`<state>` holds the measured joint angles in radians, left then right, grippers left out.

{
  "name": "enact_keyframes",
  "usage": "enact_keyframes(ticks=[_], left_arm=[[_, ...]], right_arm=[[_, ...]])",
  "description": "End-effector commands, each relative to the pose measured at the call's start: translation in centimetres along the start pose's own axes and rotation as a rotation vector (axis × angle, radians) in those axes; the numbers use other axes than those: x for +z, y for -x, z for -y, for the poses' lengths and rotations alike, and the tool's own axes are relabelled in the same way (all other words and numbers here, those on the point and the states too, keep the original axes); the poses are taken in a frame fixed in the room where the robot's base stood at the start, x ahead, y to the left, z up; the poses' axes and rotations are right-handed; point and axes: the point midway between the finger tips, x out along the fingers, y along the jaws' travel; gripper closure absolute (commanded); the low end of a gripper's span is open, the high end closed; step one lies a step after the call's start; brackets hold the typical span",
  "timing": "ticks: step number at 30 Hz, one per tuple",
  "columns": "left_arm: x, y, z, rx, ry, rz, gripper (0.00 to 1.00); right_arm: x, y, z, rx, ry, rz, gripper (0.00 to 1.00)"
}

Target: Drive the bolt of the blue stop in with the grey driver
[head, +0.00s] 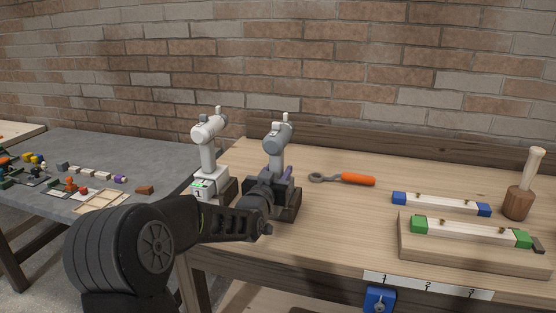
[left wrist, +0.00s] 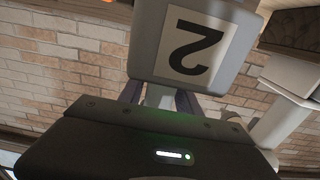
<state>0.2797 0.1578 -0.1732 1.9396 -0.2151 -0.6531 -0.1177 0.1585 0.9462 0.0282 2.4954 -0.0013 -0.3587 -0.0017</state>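The grey driver (head: 277,142) stands upright in a dark holder at the left end of the wooden bench. My left gripper (head: 286,178) is at its handle, low down above the base. In the left wrist view the base with a "2" label (left wrist: 195,42) fills the top, and the fingers (left wrist: 160,97) lie on either side of the grey handle. Whether they press on it I cannot tell. The blue stop (head: 440,204) is a pale bar with blue ends and small brass-coloured bolts, lying on the bench to the right. My right gripper is out of view.
A white driver (head: 208,150) labelled "1" stands just left of the grey one. An orange-handled wrench (head: 357,179), a green-ended bar (head: 470,231) on a wooden block (head: 470,251) and a mallet (head: 520,192) are on the bench. A grey table (head: 130,150) with small parts stands left.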

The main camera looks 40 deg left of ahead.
Motion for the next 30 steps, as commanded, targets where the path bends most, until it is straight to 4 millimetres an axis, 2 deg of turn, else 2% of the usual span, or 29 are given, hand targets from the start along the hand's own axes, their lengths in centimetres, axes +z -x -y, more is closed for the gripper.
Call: enact_keyframes(ticks=[2,14,30], left_arm=[[-0.01,0.0,0.0,0.0,0.0,0.0,0.67],[-0.01,0.0,0.0,0.0,0.0,0.0,1.0],[-0.01,0.0,0.0,0.0,0.0,0.0,1.0]], right_arm=[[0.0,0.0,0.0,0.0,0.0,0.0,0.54],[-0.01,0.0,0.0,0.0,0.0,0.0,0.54],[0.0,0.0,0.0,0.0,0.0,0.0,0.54]])
